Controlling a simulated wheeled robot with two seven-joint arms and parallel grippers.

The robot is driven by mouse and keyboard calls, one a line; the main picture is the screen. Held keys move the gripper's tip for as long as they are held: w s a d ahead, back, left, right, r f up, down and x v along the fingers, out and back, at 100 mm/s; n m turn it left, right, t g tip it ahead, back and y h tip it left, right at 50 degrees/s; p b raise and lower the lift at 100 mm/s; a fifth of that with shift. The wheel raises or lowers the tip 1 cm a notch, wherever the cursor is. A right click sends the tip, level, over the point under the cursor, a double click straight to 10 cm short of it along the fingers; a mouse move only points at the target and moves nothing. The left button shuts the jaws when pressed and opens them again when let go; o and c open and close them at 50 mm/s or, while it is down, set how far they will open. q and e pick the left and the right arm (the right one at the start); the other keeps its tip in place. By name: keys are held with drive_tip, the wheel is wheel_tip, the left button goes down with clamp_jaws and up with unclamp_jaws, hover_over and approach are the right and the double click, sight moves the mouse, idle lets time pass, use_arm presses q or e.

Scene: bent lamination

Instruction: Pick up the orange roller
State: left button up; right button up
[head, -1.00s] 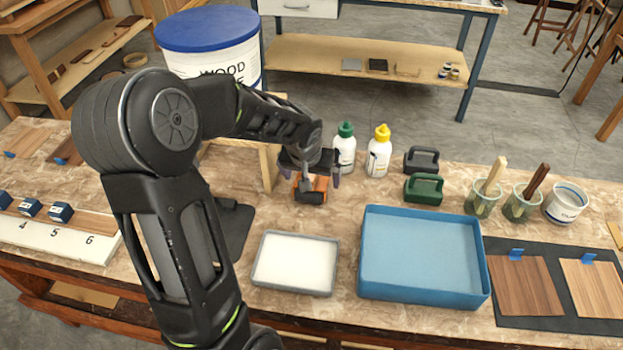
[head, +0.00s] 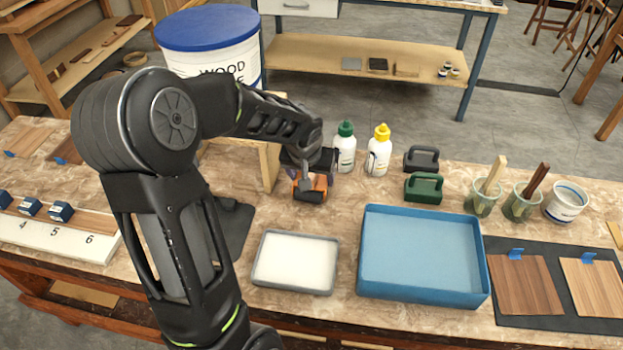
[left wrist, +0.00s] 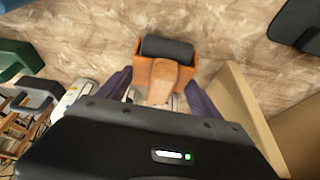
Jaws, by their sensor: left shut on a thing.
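The orange roller (head: 310,190) has an orange body with a dark cylinder at its front. It is on or just above the table, behind the grey tray of white liquid; I cannot tell if it touches the table. My left gripper (head: 308,170) is over it and shut on it. In the left wrist view the orange roller (left wrist: 165,68) shows its dark cylinder and a wooden handle between the purple fingers of my left gripper (left wrist: 158,98). The palm hides the back of the handle. My right gripper is not in view.
Two glue bottles (head: 346,148) stand just right of the gripper. A green-handled block (head: 423,190) and a dark one (head: 421,159) lie farther right. The grey tray (head: 258,262) and the blue tray (head: 362,285) are in front. A wooden frame (head: 269,166) stands close on the left.

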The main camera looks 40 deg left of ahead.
use_arm(q)
drive_tip(key=c, duration=0.7)
drive_tip(key=shift+r, duration=0.15)
wheel_tip(320, 180, up, 10)
drive_tip(key=shift+f, duration=0.1)
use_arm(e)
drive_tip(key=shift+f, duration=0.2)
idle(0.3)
